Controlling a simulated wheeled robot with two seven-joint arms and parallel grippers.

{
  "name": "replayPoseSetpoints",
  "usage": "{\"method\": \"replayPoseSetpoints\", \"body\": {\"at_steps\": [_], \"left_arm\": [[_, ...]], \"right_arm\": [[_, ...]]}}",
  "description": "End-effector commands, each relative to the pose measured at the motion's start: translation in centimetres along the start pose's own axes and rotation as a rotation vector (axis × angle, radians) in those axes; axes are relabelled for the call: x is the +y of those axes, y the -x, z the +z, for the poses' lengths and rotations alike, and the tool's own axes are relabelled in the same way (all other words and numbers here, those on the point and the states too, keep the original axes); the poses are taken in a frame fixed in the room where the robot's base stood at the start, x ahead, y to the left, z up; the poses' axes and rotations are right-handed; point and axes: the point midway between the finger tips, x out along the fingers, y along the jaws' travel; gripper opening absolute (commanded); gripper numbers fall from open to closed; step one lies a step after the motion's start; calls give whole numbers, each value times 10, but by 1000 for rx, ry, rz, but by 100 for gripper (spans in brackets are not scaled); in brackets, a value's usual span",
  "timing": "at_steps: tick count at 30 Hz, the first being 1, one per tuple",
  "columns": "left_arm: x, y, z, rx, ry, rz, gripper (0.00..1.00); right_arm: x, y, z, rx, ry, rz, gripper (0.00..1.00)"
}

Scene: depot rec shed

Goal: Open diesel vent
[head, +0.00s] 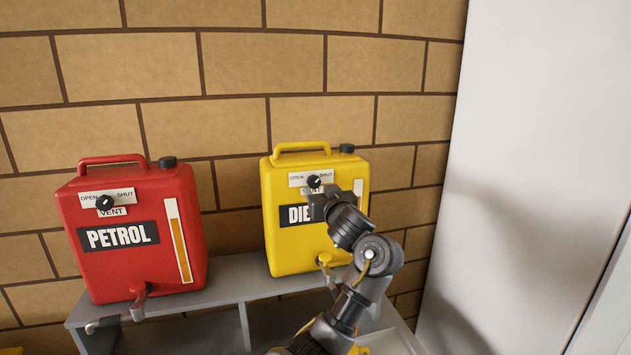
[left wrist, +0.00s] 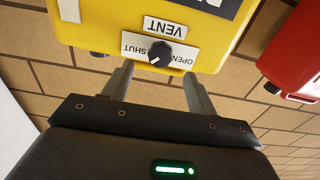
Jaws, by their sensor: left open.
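The yellow diesel can (head: 283,238) stands on a grey shelf unit against the wall. Its black vent knob (head: 314,181) sits on a white OPEN/SHUT plate near the top; the knob's white mark appears to point toward SHUT. My left gripper (head: 320,203) is in front of the can, just below the knob, hiding part of the DIESEL label. In the left wrist view the picture is upside down; the open, empty fingers (left wrist: 157,72) reach toward the knob (left wrist: 160,53), which shows between their tips. Contact cannot be told. My right gripper is not in view.
A red petrol can (head: 150,265) with a similar vent knob (head: 105,202) stands to the left on the grey shelf unit (head: 225,286). Both cans have taps low in front. A brick wall is behind; a pale upright panel (head: 530,150) stands at the right.

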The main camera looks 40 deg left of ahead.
Motion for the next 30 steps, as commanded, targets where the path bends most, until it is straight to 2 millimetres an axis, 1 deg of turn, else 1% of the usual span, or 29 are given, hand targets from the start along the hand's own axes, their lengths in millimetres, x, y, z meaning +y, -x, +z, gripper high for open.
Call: {"method": "replayPoseSetpoints", "body": {"at_steps": [1, 3, 6, 9, 15, 22, 23, 30], "left_arm": [[-2, -11, -3, -1, -7, -5, 58], [-1, -24, -3, -1, -5, -3, 58], [-1, -39, -2, -2, -5, -3, 58], [0, -51, -2, -1, -3, -1, 58], [0, -62, 0, -2, 0, 1, 58], [0, -62, 1, -1, 1, 1, 58], [0, -62, 1, -1, 1, 1, 56], [0, -62, 1, -1, 1, 1, 25]], "right_arm": [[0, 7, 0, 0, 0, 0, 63], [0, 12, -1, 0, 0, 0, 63], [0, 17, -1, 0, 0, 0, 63], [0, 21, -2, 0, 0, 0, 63], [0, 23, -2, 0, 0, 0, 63], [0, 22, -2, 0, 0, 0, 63], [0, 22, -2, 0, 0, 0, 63], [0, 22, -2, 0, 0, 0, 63]]}}
